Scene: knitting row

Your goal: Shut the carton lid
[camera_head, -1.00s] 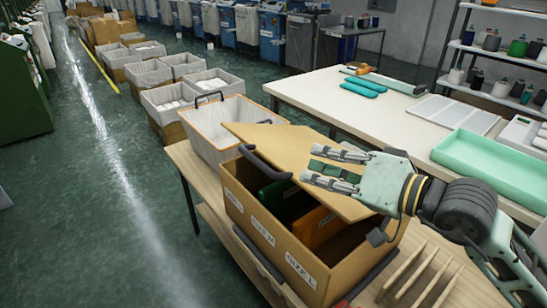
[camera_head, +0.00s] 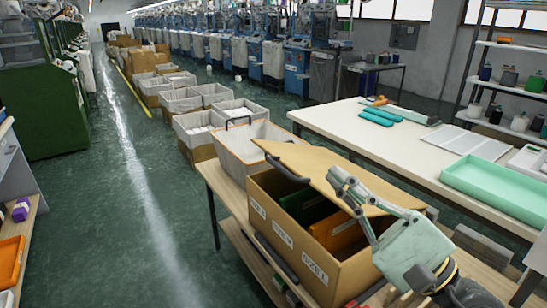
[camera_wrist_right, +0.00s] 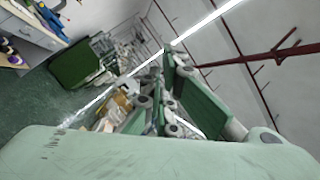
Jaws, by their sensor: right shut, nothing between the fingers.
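The cardboard carton (camera_head: 265,222) stands on the wooden bench in the head view, with size labels on its long side. Its tan lid (camera_head: 310,160) is partly open, tilted above the box along the far side. A green divider (camera_head: 312,210) and an orange divider (camera_head: 340,236) show in the gap under it. My right gripper (camera_head: 343,180) is shut and empty, at the right part of the carton, overlapping the lid and opening in the picture; I cannot tell if it touches. Its fingers also show in the right wrist view (camera_wrist_right: 165,100), where no carton is recognisable. My left gripper is out of view.
A white lined bin (camera_head: 240,150) stands just behind the carton. A long pale table (camera_head: 400,150) with a mint tray (camera_head: 490,190) runs along the right. The green floor (camera_head: 150,220) left of the bench is clear.

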